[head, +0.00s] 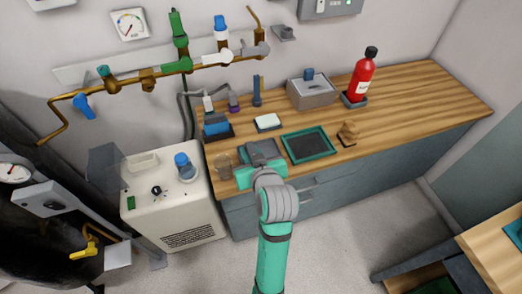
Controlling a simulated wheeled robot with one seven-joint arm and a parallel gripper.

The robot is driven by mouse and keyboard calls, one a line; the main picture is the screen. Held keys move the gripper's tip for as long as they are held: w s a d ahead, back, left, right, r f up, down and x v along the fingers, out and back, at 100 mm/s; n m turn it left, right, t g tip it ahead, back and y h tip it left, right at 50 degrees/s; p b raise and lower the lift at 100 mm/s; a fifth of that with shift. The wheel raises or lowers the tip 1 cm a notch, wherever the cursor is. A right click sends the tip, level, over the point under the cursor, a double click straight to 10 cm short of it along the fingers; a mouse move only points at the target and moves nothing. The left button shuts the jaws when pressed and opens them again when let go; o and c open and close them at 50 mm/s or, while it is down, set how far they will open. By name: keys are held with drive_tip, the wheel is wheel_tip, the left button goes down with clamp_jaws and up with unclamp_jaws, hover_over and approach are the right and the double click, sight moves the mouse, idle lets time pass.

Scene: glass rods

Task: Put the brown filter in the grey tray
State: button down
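A small brown folded-looking piece, which looks like the brown filter (347,133), sits on the wooden counter to the right of a green-rimmed dark tray (328,150). My gripper (246,172) is at the counter's front edge, by the grey thing and well left of the brown piece. My wrist hides its fingertips, so I cannot see whether it is open or holds anything.
A glass beaker (223,166) stands left of my gripper. A white dish (267,122), a blue-topped block (216,125), a grey box (311,92) and a red bottle (361,77) stand farther back. The counter's right side (430,95) is clear.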

drive_tip(key=shift+a+r, duration=0.15)
drive_tip(key=shift+r, duration=0.4)
drive_tip(key=shift+w, duration=0.3)
drive_tip(key=shift+w+d+f, duration=0.4)
drive_tip(key=shift+w+f, duration=1.7)
drive_tip(key=shift+w, duration=0.1)
drive_tip(key=shift+w+d+f, duration=0.4)
drive_tip(key=shift+w+f, duration=1.75)
drive_tip(key=shift+w, duration=0.05)
drive_tip(key=shift+w+d+f, duration=0.4)
drive_tip(key=shift+w+f, duration=1.7)
drive_tip(key=shift+w, duration=0.1)
drive_tip(key=shift+f, duration=0.1)
drive_tip(key=c, duration=1.6)
unclamp_jaws()
